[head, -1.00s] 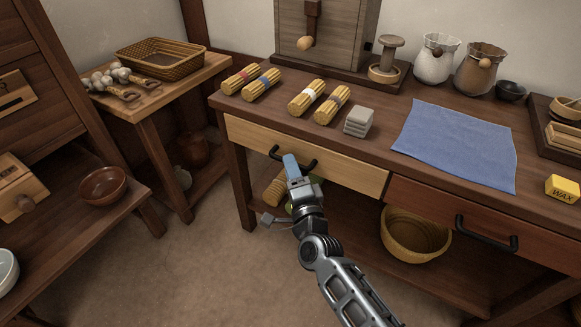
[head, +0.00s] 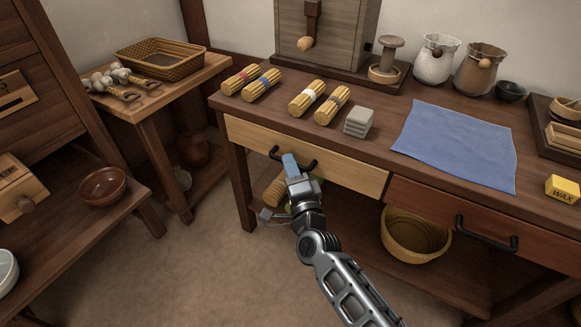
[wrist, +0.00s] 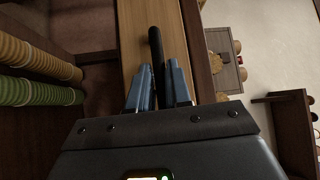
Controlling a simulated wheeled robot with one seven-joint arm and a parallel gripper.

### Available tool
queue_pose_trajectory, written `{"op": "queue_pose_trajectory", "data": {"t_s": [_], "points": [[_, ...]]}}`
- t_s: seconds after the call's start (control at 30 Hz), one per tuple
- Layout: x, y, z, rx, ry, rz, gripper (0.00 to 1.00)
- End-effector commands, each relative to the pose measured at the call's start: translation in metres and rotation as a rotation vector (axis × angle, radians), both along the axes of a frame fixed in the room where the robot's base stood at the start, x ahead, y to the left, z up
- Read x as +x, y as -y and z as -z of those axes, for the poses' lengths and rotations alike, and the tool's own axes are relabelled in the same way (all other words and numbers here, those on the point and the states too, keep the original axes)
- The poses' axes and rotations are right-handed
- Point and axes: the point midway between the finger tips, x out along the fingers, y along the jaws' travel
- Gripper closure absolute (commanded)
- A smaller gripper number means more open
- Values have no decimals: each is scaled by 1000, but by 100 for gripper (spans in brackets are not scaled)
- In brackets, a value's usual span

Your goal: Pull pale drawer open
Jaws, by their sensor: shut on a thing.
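The pale drawer (head: 350,174) is in the left part of the dark table's front, and its face looks about flush with the table. Its dark bar handle (head: 312,164) is partly hidden behind my gripper (head: 290,161). My gripper is shut on this handle, with the blue fingers one on each side of it. In the wrist view the handle (wrist: 156,45) runs between the two fingers of my gripper (wrist: 160,82), against the pale drawer front (wrist: 130,35).
A reddish-brown drawer (head: 430,212) with its own handle is to the right. A woven basket (head: 415,237) stands on the shelf below. Straw bundles, a grey block (head: 358,121) and a blue cloth (head: 455,145) lie on the tabletop (head: 385,142). The floor in front is clear.

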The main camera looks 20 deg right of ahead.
Motion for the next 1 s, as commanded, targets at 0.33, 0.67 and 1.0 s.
{"op": "queue_pose_trajectory", "data": {"t_s": [0.33, 0.67, 1.0], "points": [[-1, -1, 1, 0, -2, -1, 100], [-21, -29, -1, 2, -4, -4, 100], [-73, -100, -3, 0, -6, -5, 100]]}}
